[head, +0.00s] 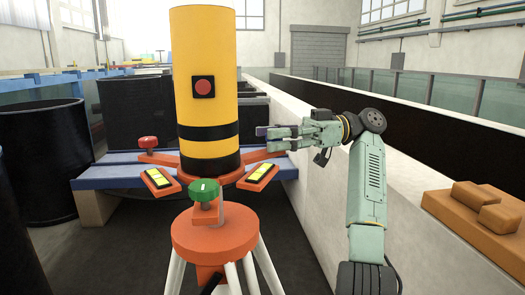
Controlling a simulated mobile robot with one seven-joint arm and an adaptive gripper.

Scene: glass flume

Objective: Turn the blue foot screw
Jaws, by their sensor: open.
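A tall yellow cylinder (205,60) with black bands and a red button stands on an orange three-armed base (232,178). The blue foot screw (261,131) shows as a small dark blue-purple knob at the right arm of the base, partly hidden by my gripper. My gripper (273,138) reaches in from the right with its fingers pointing left and open. Its fingertips are at the blue knob; I cannot tell whether they touch it or stand around it. A red foot screw (148,142) is at the left and a green one (205,190) at the front.
An orange tripod head (214,234) on white legs stands in front. Blue beams (110,175) run under the base. Black drums (45,150) stand at the left.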

